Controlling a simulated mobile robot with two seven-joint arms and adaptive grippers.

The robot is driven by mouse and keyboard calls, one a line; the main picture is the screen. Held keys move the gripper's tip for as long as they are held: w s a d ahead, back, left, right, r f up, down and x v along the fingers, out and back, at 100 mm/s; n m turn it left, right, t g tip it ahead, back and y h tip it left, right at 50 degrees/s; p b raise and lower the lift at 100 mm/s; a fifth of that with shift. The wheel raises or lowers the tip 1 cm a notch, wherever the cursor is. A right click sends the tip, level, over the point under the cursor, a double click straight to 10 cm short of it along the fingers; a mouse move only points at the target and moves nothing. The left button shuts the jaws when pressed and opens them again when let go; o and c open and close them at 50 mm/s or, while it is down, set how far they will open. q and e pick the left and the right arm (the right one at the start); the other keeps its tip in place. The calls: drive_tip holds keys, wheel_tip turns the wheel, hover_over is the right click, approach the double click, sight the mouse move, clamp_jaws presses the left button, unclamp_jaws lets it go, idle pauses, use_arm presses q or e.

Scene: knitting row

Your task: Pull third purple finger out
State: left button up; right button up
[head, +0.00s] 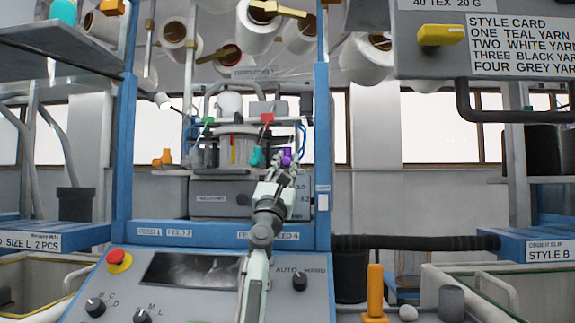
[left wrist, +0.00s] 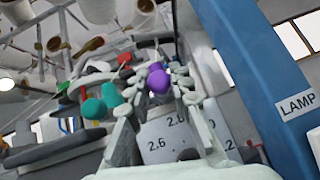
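The purple finger (head: 287,156) sits on the knitting machine's bed, at the right of the row in the head view. In the left wrist view the purple finger (left wrist: 158,80) shows between my two fingertips, with a small gap seeming to remain at the sides. My left gripper (head: 281,176) is raised in front of it, fingers pointing at the machine; it also shows in the left wrist view (left wrist: 160,84), open. Whether the fingertips touch the purple finger cannot be told. Teal fingers (left wrist: 102,102) stand to its left; one also shows in the head view (head: 257,156). My right gripper is out of view.
A blue upright (head: 322,150) stands close to the right of my gripper. An orange piece (head: 163,157) sits at the machine's left. Below is a control panel with a red button (head: 118,260). Yarn cones (head: 260,27) hang above.

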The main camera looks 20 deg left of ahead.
use_arm(q)
drive_tip(key=o, duration=0.5)
drive_tip(key=shift+s, duration=0.15)
drive_tip(key=shift+c, duration=0.2)
drive_tip(key=v, duration=1.2)
drive_tip(key=shift+f, duration=0.1)
